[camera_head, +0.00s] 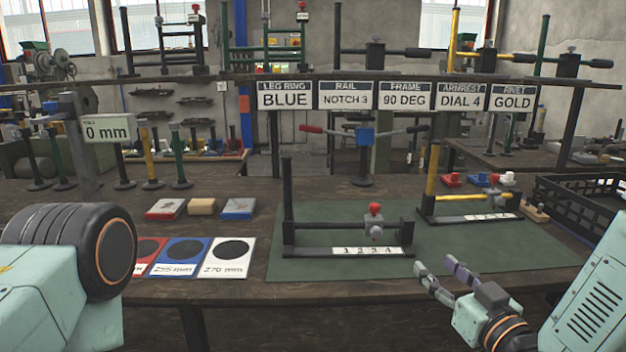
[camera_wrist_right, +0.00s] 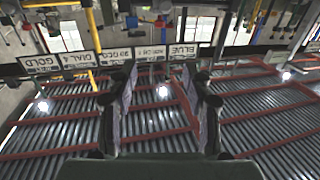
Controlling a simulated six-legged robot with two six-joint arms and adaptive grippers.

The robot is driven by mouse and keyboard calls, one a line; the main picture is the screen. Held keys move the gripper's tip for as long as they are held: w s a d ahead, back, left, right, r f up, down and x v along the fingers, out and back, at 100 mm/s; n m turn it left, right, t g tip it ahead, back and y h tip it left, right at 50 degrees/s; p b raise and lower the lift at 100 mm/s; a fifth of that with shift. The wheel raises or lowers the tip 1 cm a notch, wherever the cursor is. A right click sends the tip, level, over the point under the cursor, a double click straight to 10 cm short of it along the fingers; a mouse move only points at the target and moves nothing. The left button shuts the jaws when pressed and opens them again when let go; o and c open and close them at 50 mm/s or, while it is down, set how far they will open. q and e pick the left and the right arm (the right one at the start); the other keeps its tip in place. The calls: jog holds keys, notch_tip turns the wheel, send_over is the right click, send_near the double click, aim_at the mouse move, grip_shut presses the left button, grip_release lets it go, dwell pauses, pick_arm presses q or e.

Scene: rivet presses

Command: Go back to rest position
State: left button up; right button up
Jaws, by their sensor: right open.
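My right gripper (camera_head: 446,278) is open and empty. It hangs at the front edge of the bench, just in front of the green mat (camera_head: 500,262) in the head view. Its two fingers also show apart in the right wrist view (camera_wrist_right: 165,110), with nothing between them. My left arm comes in at the left of the head view, but its gripper is out of the frame. A black frame (camera_head: 288,215) with a red knob (camera_head: 375,209) and a numbered strip stands on the mat. A yellow and black frame (camera_head: 431,180) stands behind it to the right.
Signs (camera_head: 403,97) reading blue, notch 3, 90 deg, dial 4 and gold hang above the bench. Blue and white cards (camera_head: 228,271) lie left of the mat, with small blocks (camera_head: 202,206) behind them. A black crate (camera_head: 570,194) stands at the right. The mat's front middle is clear.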

jog(key=s+f+m+g+h, duration=0.15)
jog(key=s+f+g, duration=0.3)
jog(key=f, duration=0.45)
jog(key=s+f+m+g+h, duration=0.15)
jog(key=s+f+g, duration=0.35)
jog(key=f, duration=0.5)
jog(key=s+f+g, duration=0.4)
jog(key=s+f, duration=0.2)
jog(key=s, duration=0.7)
jog(key=s+f+g+h, duration=0.1)
jog(key=s+f+g, duration=0.3)
jog(key=s, duration=1)
notch_tip(320, 180, down, 2)
jog(key=shift+d+f+h, duration=0.25)
jog(key=shift+d+h, duration=0.05)
jog(key=shift+d, duration=0.1)
